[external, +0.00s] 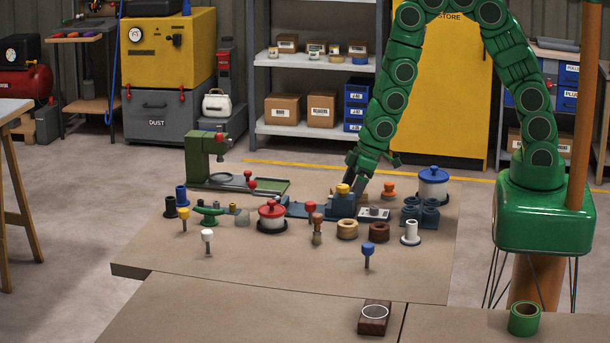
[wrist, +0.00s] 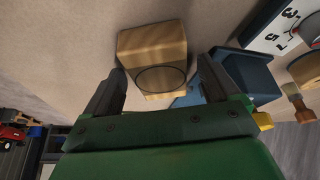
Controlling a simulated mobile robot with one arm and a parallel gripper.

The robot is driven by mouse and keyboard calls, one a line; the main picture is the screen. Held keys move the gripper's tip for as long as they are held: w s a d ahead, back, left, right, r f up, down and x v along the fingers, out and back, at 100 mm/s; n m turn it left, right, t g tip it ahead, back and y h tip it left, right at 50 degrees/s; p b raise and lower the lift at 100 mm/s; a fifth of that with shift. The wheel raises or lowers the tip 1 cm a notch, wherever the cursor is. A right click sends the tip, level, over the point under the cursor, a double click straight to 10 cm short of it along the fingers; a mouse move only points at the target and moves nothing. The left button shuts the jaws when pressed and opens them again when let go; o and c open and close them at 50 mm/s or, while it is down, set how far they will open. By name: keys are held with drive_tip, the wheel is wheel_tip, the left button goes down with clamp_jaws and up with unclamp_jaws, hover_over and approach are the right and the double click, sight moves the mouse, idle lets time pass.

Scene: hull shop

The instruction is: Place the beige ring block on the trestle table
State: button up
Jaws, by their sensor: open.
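The beige ring block (wrist: 152,44) is a light wooden block with a thin dark ring on one face. In the wrist view it lies on the tan surface ahead of and between my fingers, and nothing grips it. My gripper (wrist: 161,70) is open, with one dark finger on each side of the block's near end. In the external view my gripper (external: 356,184) points down over the far part of the cluttered bench top; I cannot make out the beige block there. The trestle table (external: 12,108) shows only partly at the left edge, with a pale top and wooden legs.
A blue fixture (wrist: 248,75) stands close to the right finger. Around my gripper are a green press (external: 205,160), a red-lidded pot (external: 271,215) and a blue-lidded jar (external: 433,187). A dark brown ring block (external: 373,326) lies in front. Open floor lies left of the bench.

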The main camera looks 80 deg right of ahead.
drive_tip(key=shift+f, duration=0.15)
drive_tip(key=c, duration=1.2)
wheel_tip(320, 180, up, 10)
drive_tip(key=shift+r, duration=0.2)
